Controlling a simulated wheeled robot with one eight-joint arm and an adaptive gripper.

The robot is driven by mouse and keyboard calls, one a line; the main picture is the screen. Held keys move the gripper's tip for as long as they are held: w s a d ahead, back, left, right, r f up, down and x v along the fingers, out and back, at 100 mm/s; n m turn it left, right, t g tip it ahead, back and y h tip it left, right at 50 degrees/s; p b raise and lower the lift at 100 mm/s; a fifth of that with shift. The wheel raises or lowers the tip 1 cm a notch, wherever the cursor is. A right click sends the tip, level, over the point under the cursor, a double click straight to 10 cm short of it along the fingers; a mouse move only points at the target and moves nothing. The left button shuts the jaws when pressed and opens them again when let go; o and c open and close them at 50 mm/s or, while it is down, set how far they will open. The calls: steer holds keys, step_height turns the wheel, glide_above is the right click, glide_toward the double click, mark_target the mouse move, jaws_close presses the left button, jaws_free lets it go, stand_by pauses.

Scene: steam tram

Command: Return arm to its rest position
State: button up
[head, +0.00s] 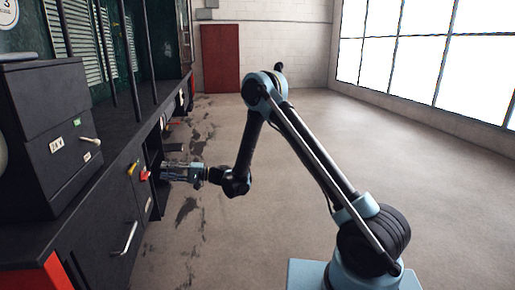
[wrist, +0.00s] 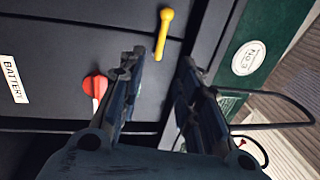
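My gripper (head: 168,172) is at the end of my extended arm, close to the dark side of the tram (head: 110,205) in the head view. In the wrist view my gripper (wrist: 160,75) has its two fingers apart with nothing between them. The fingers point at a dark panel. A yellow handle (wrist: 165,32) shows just beyond the fingertips, and a red knob (wrist: 95,85) with a pale part is left of the left finger. I cannot tell how far the fingertips are from the panel.
A black box (head: 50,135) with a lever stands on the tram's ledge at left. A metal door handle (head: 126,238) sticks out below. A red door (head: 220,58) is at the back wall. The concrete floor (head: 310,130) right of the tram is clear, with windows beyond.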

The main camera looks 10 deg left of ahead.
steer(key=w+d+r+t+h, duration=0.2)
steer(key=w+d+r, duration=0.1)
steer(key=d+r, duration=0.3)
steer(key=w+d+r+t+h, duration=0.1)
steer(key=w+d+r, duration=0.25)
steer(key=d, duration=0.45)
steer(key=s+d+r+t+h, duration=0.1)
steer(key=d+r+t+h, duration=0.1)
steer(key=d, duration=0.7)
steer(key=d+r+t+h, duration=0.1)
steer(key=d+t+h, duration=0.1)
steer(key=d, duration=0.7)
steer(key=s+d+f+m+h, duration=0.1)
steer(key=s+d+f+h, duration=0.2)
steer(key=s+d, duration=0.4)
steer(key=s+d+f+m+t+h, duration=0.1)
steer(key=s+d+f+h, duration=0.3)
steer(key=d, duration=1.6)
steer(key=s+d+f+m+t+h, duration=0.1)
steer(key=s+d+f+h, duration=0.2)
steer(key=s+d, duration=0.8)
steer(key=d+h, duration=0.2)
steer(key=d, duration=0.1)
steer(key=shift+s+d+f+m, duration=0.3)
steer(key=shift+s+f, duration=0.05)
steer(key=shift+f, duration=0.05)
